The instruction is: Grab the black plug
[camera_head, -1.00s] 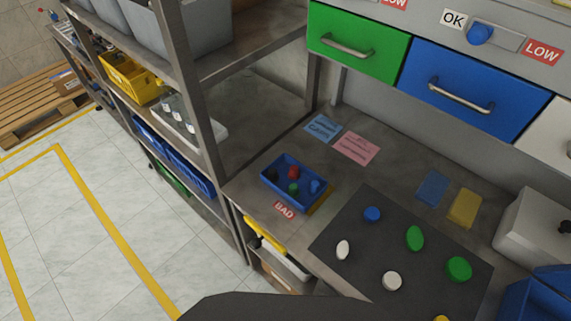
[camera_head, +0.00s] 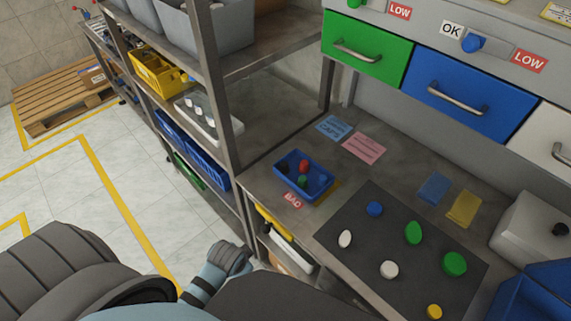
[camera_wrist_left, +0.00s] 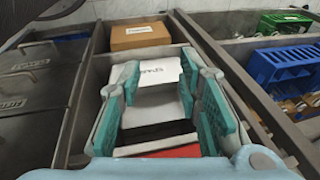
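In the head view, a small blue tray (camera_head: 318,190) stands on the bench beside the BAD label. It holds several small plugs, and a dark one at its left side looks like the black plug (camera_head: 284,168). A red plug (camera_head: 304,165) and a green plug (camera_head: 302,181) are also in it. My left gripper (camera_wrist_left: 158,76) shows in the left wrist view with its teal-padded fingers apart and nothing between them. It points at shelf bins, away from the tray. My right gripper is not in view.
A dark mat (camera_head: 365,235) with several coloured caps lies right of the tray. A rack upright (camera_head: 215,90) stands left of the bench. A white box (camera_head: 530,225) with a black knob is at the right. The wrist view shows a cardboard box (camera_wrist_left: 140,36) and a blue crate (camera_wrist_left: 283,64).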

